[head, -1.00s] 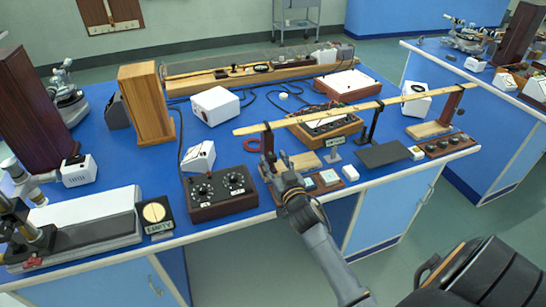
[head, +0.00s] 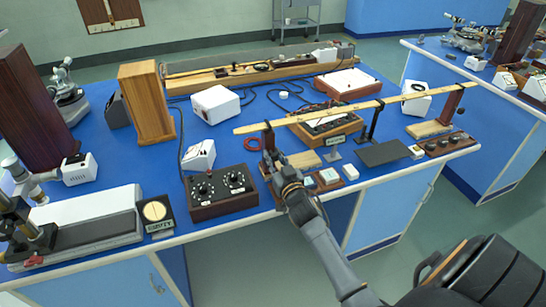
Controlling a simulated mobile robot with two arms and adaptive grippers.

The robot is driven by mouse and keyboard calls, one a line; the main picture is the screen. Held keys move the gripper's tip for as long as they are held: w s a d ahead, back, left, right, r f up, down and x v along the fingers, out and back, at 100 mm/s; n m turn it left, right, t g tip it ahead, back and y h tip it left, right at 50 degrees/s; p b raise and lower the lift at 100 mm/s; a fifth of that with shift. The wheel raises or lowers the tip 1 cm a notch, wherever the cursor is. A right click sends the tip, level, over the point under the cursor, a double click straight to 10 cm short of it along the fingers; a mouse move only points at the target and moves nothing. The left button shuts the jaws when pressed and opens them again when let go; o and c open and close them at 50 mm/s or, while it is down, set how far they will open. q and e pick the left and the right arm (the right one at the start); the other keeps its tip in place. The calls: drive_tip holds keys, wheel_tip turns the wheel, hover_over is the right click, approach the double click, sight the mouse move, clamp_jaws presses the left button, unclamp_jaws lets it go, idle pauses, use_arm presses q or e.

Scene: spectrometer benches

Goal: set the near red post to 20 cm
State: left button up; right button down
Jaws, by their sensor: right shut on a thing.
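A long wooden rule (head: 345,106) lies raised across the right part of the blue bench. The near red post (head: 268,138) stands upright under its left end, and its dark top meets the rule. My right gripper (head: 271,158) comes up from the front edge of the bench and is shut on this post below the rule. The gripper hides the lower part of the post. Any scale marks are too small to read. A second red post (head: 451,104) stands under the right end of the rule. My left gripper is out of view.
A black post (head: 373,122) stands under the rule's middle. A dark control box (head: 222,192) with dials sits left of my gripper, and small boxes (head: 327,178) sit close on its right. A dark plate (head: 383,153) lies farther right.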

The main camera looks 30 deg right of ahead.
drive_tip(key=s+d+p, duration=0.1)
drive_tip(key=s+d, duration=0.1)
drive_tip(key=d, duration=0.7)
drive_tip(key=shift+s+d, duration=0.15)
drive_tip(key=shift+d, duration=0.05)
drive_tip(key=c, duration=1.2)
unclamp_jaws()
drive_tip(key=shift+o, duration=0.2)
drive_tip(key=shift+d, duration=0.1)
drive_tip(key=v, duration=1.2)
